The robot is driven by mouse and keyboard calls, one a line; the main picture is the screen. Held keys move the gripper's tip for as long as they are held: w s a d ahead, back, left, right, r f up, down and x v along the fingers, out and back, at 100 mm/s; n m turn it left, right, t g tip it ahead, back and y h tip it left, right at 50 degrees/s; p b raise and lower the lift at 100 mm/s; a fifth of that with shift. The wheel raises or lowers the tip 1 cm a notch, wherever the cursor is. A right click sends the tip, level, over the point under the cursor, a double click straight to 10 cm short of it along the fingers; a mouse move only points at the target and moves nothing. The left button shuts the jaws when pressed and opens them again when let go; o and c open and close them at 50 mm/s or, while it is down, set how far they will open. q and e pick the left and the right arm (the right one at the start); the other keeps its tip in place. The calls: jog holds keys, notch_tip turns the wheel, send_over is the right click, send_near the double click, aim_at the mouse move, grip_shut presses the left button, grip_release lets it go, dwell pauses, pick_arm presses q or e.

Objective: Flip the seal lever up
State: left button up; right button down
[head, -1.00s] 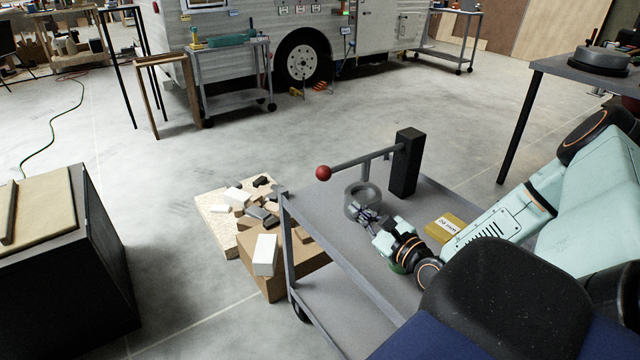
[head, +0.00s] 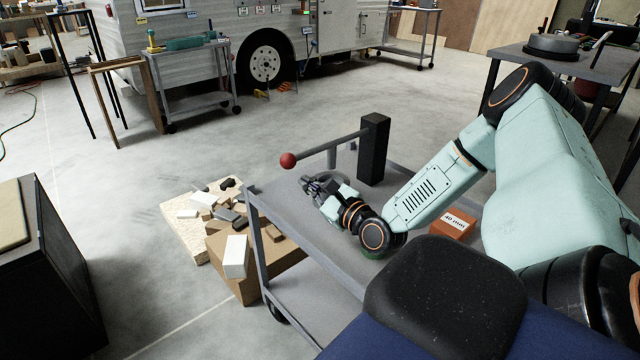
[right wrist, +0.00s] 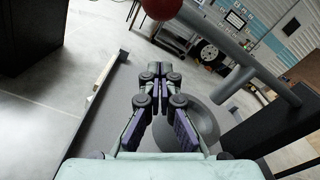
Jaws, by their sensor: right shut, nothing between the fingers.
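The lever is a grey bar (head: 335,146) with a red ball knob (head: 288,160) at its left end. It runs roughly level to a black post (head: 373,150) on the grey cart. My right gripper (head: 307,184) is shut and empty, just below and right of the knob, apart from it. In the right wrist view the shut fingertips (right wrist: 160,70) lie below the knob (right wrist: 162,8) and left of the bar (right wrist: 232,48). A dark grey ring (right wrist: 205,125) sits under the fingers, mostly hidden in the head view. My left gripper is out of view.
The cart (head: 285,205) has a raised rail at its left side. An orange block marked 40 mm (head: 452,224) lies on it beside my right arm. A cardboard box (head: 262,278) with scraps stands left of the cart. Open floor lies behind.

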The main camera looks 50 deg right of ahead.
jog(key=r, duration=0.1)
jog(key=w+a+r, duration=0.1)
jog(key=w+r+p, duration=0.1)
jog(key=shift+a+r, duration=0.15)
jog(key=shift+a, duration=0.15)
dwell(0.5)
jog(key=shift+r, duration=0.1)
